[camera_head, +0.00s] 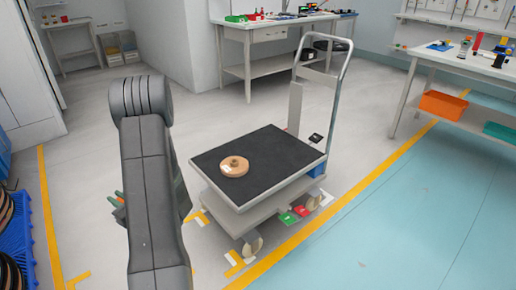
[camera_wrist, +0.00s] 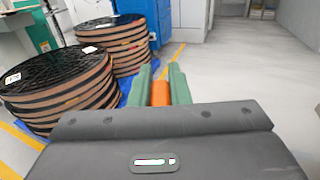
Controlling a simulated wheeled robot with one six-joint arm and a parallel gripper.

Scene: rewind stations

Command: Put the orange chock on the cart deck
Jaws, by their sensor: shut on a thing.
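The orange chock (camera_wrist: 161,93) shows in the wrist view between the two green fingers of my gripper (camera_wrist: 165,86), which is shut on it. In the head view my grey arm hides most of the gripper; only a bit of green and orange (camera_head: 118,203) shows at its left side. The cart (camera_head: 262,196) stands right of my arm, with a dark flat deck and a tall metal handle. A round tan disc (camera_head: 234,166) with a small hub lies on the left part of the deck. The gripper is left of the cart, apart from it.
Large dark reels (camera_wrist: 60,88) stand at the left in the wrist view, on blue pallets. Workbenches (camera_head: 280,30) stand at the back and right. Much of the deck is bare.

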